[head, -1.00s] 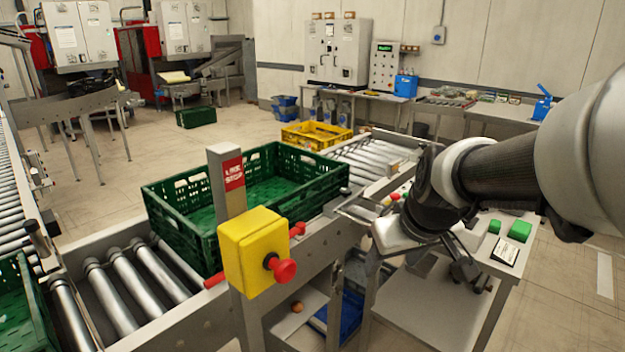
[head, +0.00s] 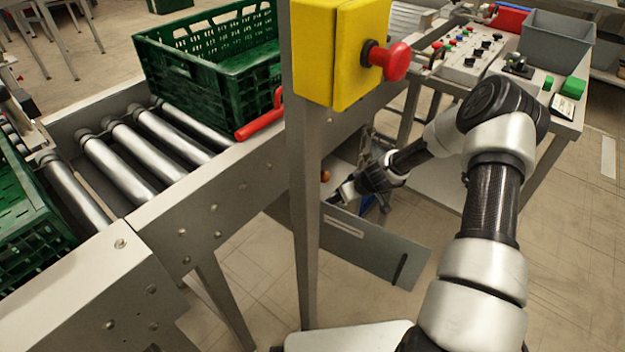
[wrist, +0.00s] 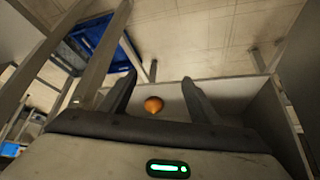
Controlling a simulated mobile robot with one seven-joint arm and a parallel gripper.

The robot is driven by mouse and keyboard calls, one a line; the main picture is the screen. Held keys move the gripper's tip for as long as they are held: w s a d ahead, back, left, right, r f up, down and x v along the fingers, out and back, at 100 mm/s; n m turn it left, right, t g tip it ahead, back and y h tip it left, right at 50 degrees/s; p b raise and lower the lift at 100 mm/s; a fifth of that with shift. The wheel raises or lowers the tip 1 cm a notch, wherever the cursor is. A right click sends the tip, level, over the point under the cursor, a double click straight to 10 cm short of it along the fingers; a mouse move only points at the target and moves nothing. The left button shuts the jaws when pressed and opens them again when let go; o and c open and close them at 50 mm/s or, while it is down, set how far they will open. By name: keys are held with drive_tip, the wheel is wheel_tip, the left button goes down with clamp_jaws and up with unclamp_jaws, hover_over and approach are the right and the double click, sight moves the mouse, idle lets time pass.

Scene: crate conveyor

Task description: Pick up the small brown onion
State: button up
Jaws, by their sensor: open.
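The small brown onion (wrist: 153,105) shows in the wrist view between the two dark fingers of my gripper (wrist: 158,88), close to the palm side of the picture. The fingers are apart and I see no contact with the onion. In the head view the onion (head: 325,176) is a small orange-brown spot under the conveyor, just left of my gripper (head: 338,196).
A grey panel (head: 375,250) stands in front of the low space. The post with the yellow stop box (head: 325,50) and red button is close by. A green crate (head: 215,85) sits on the rollers above. A blue crate (wrist: 85,48) lies beyond the fingers.

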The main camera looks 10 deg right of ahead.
sight(325, 174)
drive_tip(key=w+a, duration=0.1)
drive_tip(key=w, duration=0.1)
drive_tip(key=w+a, duration=0.1)
drive_tip(key=w, duration=0.4)
drive_tip(key=shift+a+f, duration=0.1)
drive_tip(key=shift+a, duration=0.3)
drive_tip(key=w, duration=0.1)
drive_tip(key=w+a, duration=0.1)
drive_tip(key=w, duration=0.1)
drive_tip(key=w+a+f, duration=0.1)
drive_tip(key=shift+w, duration=0.25)
drive_tip(key=shift+r, duration=0.1)
drive_tip(key=c, duration=1.1)
drive_tip(key=shift+r, duration=0.1)
